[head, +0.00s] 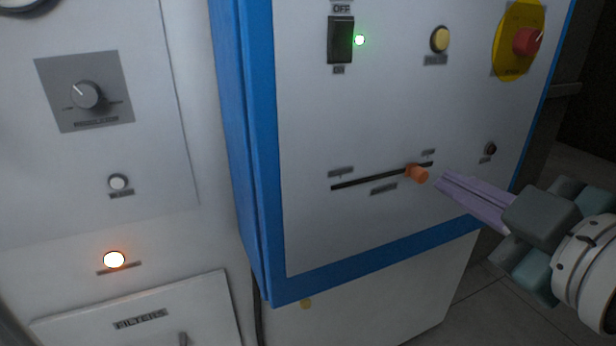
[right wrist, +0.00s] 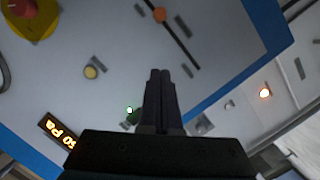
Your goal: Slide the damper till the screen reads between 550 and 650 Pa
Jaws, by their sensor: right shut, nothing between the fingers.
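The damper is an orange knob (head: 416,174) on a dark, slightly slanted slot (head: 370,180) in the panel. It sits near the slot's right end. The knob also shows at the top of the right wrist view (right wrist: 159,14). My right gripper (head: 441,182) is shut and empty, its fingertips just right of the knob with a small gap in the picture. My left gripper is not in view.
Above the slot are a black switch (head: 341,40) with a green light, a yellow button (head: 439,39) and a red emergency knob (head: 526,41) on yellow. A blue frame (head: 250,160) edges the panel.

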